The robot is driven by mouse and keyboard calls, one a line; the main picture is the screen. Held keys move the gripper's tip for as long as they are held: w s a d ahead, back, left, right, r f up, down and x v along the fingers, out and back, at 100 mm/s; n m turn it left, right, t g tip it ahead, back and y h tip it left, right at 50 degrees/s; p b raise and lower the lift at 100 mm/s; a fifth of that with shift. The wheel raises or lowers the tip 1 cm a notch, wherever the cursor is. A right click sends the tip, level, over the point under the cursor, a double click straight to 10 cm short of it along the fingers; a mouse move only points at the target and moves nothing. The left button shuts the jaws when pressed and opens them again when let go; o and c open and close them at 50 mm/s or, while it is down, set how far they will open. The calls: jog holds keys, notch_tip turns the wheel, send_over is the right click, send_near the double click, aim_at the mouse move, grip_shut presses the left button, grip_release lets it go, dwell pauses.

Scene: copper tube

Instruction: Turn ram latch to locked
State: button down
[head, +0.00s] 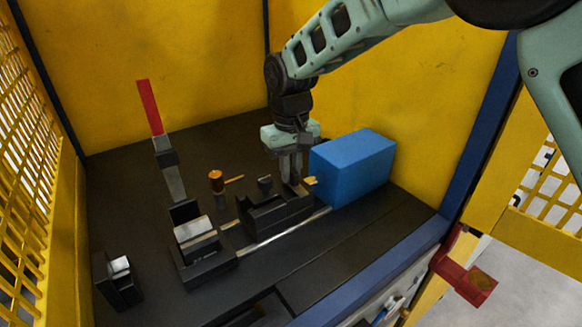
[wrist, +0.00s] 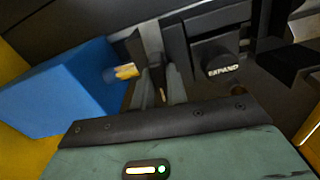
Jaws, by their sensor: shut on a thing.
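My gripper (head: 291,172) points straight down over the dark ram carriage (head: 268,216), just left of the blue block (head: 352,165). Its fingers are close together, shut on a narrow part that they mostly hide; I take it for the ram latch. In the wrist view, a small brownish piece (wrist: 162,95) shows between the fingers (wrist: 163,85). Whether the latch is turned to locked cannot be read. A round black knob marked EXPAND (wrist: 221,66) stands beside the fingers, apart from them. A brass tip (wrist: 126,72) projects from the blue block towards the fingers.
A lever with a red handle (head: 150,108) stands at the back left. A copper-coloured piece (head: 216,181) is near the middle. A clamp-like block (head: 196,240) and a small black stand (head: 117,281) are in front. Yellow walls enclose the bench; its front right is clear.

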aim_at(291, 168)
jog(key=m+p, duration=0.1)
jog(key=m, duration=0.3)
jog(key=shift+r, duration=0.15)
jog(key=m+p, duration=0.1)
jog(key=m, duration=0.3)
jog(key=shift+p, duration=0.35)
jog(key=m+p, duration=0.1)
jog(key=m, duration=0.3)
jog(key=shift+w+p, duration=0.1)
jog(key=shift+p, duration=0.2)
jog(key=m+p, duration=0.1)
jog(key=m, duration=0.3)
jog(key=shift+a, duration=0.1)
dwell(0.4)
jog(key=c, duration=1.4)
grip_release()
notch_tip(291, 168, up, 17)
jog(key=b, duration=0.2)
jog(key=shift+b, duration=0.3)
